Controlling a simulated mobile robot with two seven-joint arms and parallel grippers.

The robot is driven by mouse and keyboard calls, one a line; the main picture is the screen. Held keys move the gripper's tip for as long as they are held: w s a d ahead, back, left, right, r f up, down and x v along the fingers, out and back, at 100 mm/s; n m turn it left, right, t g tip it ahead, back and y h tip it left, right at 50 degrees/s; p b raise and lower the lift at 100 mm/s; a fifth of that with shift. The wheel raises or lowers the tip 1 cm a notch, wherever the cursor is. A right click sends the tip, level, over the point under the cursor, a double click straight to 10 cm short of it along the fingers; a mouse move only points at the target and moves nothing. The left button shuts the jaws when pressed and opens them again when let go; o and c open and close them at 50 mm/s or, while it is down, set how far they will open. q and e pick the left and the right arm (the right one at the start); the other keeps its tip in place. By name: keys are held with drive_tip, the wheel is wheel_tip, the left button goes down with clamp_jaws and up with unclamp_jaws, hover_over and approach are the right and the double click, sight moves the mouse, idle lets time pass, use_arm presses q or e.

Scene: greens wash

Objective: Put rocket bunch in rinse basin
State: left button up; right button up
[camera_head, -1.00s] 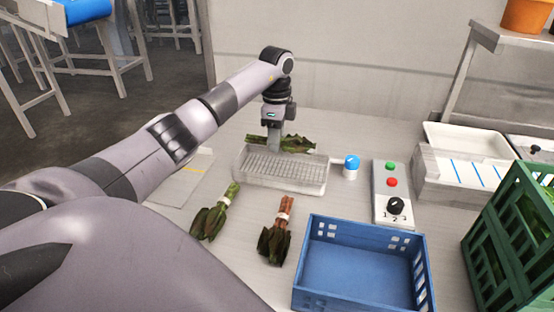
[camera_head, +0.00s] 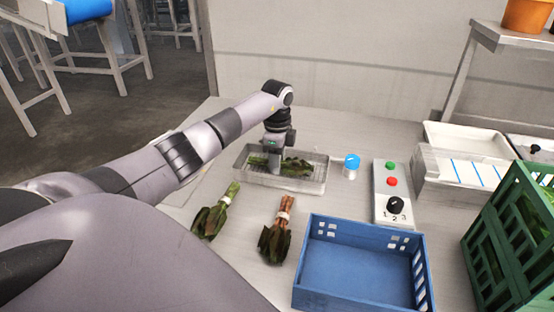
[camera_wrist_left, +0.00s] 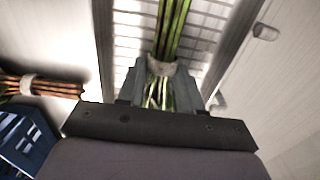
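A dark leafy bunch with green stems, seemingly the rocket bunch (camera_head: 298,167), lies low inside the shallow metal rinse basin (camera_head: 312,187) with a wire rack. My left gripper (camera_head: 275,171) points down into the basin and is shut around the bunch's stems. In the left wrist view, green stems (camera_wrist_left: 174,28) run between the fingers (camera_wrist_left: 171,92) above the rack (camera_wrist_left: 205,32). Whether the bunch touches the rack I cannot tell. My right gripper is not in view.
A green-stemmed bunch (camera_head: 213,216) and a red-stemmed bunch (camera_head: 276,236) lie on the bench in front of the basin. A blue crate (camera_head: 360,274), a knob panel (camera_head: 392,205), a blue-capped fitting (camera_head: 352,163) and a green crate (camera_head: 510,235) stand to the right.

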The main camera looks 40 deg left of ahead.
use_arm(q)
drive_tip(key=o, duration=0.3)
wheel_tip(320, 180, up, 12)
drive_tip(key=b, duration=0.1)
drive_tip(key=shift+r, duration=0.2)
idle(0.7)
